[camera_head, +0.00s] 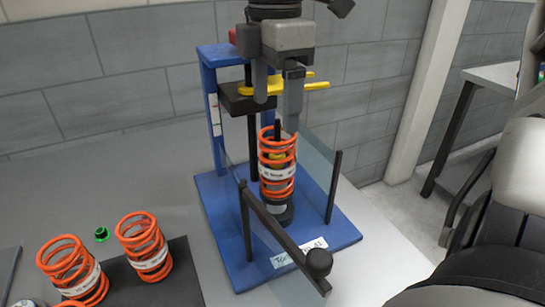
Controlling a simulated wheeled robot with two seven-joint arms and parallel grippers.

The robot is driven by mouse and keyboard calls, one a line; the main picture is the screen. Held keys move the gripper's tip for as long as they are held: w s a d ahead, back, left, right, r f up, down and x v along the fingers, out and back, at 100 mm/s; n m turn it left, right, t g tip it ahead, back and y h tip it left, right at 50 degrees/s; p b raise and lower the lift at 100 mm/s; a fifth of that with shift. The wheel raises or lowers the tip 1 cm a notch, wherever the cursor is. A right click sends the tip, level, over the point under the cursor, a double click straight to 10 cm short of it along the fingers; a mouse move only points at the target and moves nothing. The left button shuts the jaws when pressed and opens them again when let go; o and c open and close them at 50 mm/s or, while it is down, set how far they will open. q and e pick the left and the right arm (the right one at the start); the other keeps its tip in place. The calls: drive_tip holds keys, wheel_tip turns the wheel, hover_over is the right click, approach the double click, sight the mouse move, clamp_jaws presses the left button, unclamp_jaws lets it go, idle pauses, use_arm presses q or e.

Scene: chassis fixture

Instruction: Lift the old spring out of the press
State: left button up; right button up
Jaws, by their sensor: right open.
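The old orange spring (277,172) stands upright in the blue press (216,190), around a dark rod, with a white label on its side. Its foot is on a dark round seat (279,215). My right gripper (277,117) comes down from the top with its two grey fingers apart. The fingertips are just above and around the top of the spring. Nothing shows gripped between them. My left gripper is not in view.
A clear guard panel (315,165) and a black bar with a round knob (318,262) stand at the front of the press. Yellow prongs (312,86) are close behind the fingers. Two other orange springs (75,270) (143,243) and a green-topped part (101,234) lie left.

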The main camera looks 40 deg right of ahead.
sight(274, 128)
wheel_tip(274, 128, down, 5)
drive_tip(key=f, duration=0.3)
drive_tip(key=f+p, duration=0.1)
drive_tip(key=f, duration=0.1)
drive_tip(key=shift+s+d, duration=0.15)
drive_tip(key=shift+d, duration=0.1)
drive_tip(key=shift+f, duration=0.2)
drive_tip(key=c, duration=1.3)
drive_tip(key=shift+c, duration=0.2)
drive_tip(key=shift+r, duration=0.15)
wheel_tip(274, 128, up, 18)
